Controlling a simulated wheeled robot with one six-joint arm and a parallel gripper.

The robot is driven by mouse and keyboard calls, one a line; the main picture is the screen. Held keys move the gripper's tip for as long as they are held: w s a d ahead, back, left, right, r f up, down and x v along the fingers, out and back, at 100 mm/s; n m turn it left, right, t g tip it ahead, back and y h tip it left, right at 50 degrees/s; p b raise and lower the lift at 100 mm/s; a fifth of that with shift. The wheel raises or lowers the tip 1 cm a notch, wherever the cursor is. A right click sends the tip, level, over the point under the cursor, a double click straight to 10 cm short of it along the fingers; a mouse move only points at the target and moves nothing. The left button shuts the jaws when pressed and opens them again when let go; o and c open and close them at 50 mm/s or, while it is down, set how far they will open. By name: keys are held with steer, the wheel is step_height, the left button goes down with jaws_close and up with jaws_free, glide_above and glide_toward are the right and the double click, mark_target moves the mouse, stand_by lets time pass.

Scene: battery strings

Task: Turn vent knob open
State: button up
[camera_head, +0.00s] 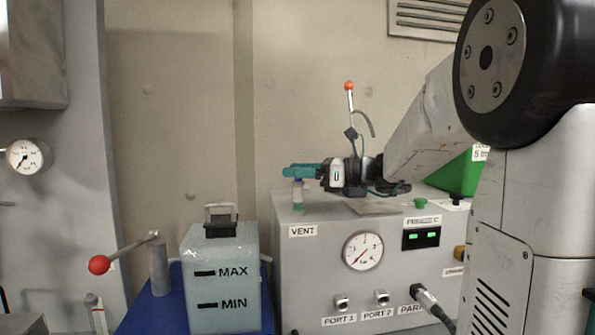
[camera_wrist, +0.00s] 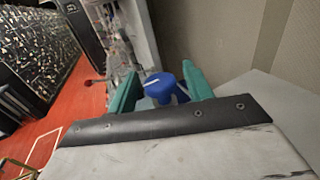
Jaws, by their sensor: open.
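The vent knob is a blue knob (camera_wrist: 158,84) with a white mark on top, seen in the wrist view between the two teal fingers of my gripper (camera_wrist: 162,74). The fingers are open on either side of it; I cannot tell whether either touches it. In the head view my gripper (camera_head: 301,170) is level above the left top corner of the grey cabinet (camera_head: 320,275), over the VENT label (camera_head: 302,231). A short stem (camera_head: 298,195) stands under the fingers there. The knob's top is hidden by the fingers in that view.
The cabinet front has a round gauge (camera_head: 363,251), two ports and a plugged cable (camera_head: 430,303). A green box (camera_head: 459,175) stands behind my arm. A translucent MAX/MIN tank (camera_head: 222,285) and a red-balled lever (camera_head: 99,265) are to the left.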

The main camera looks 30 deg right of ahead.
steer(key=shift+w+a, duration=0.1)
steer(key=c, duration=0.9)
steer(key=shift+m+t+h, duration=0.3)
steer(key=shift+h, duration=0.1)
steer(key=m+t+h, duration=0.2)
steer(key=h, duration=0.1)
steer(key=shift+a+m, duration=0.1)
steer(key=shift+m, duration=0.2)
steer(key=m+t+h, duration=0.1)
steer(key=h, duration=0.1)
steer(key=m+t+h, duration=0.1)
steer(key=m+h, duration=0.1)
steer(key=h, duration=0.1)
steer(key=shift+m+h, duration=0.3)
steer(key=shift+f+m+t+h, duration=0.1)
steer(key=shift+m+t+h, duration=0.2)
steer(key=shift+m+h, duration=1.6)
steer(key=shift+h, duration=1.1)
